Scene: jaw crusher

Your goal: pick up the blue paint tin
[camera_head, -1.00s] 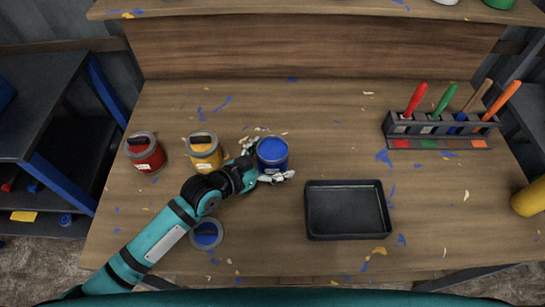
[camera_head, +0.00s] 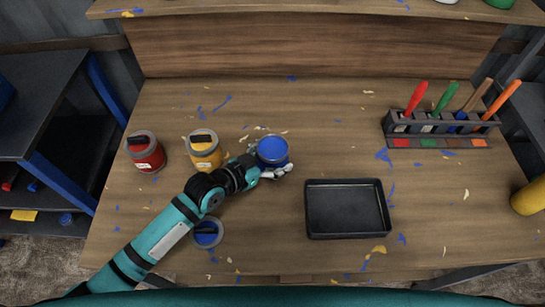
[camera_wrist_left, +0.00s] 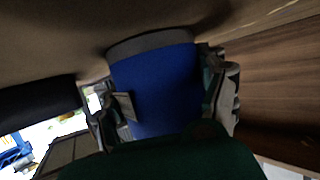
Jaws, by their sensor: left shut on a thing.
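The blue paint tin (camera_head: 273,149) is open at the top, with blue paint inside, and stands upright at the middle left of the bench. My left gripper (camera_head: 272,168) is shut on it from the front left. In the left wrist view the tin (camera_wrist_left: 155,90) fills the space between the two fingers of the gripper (camera_wrist_left: 165,100), which press on its sides. I cannot tell whether its base touches the bench. A blue lid (camera_head: 208,234) lies on the bench below my left arm. My right gripper is not in view.
A red tin (camera_head: 146,154) and a yellow tin (camera_head: 205,153) stand left of the gripper. A black tray (camera_head: 347,211) lies to the right. A brush rack (camera_head: 440,130) stands at the right back. The bench (camera_head: 320,120) behind the tin is clear.

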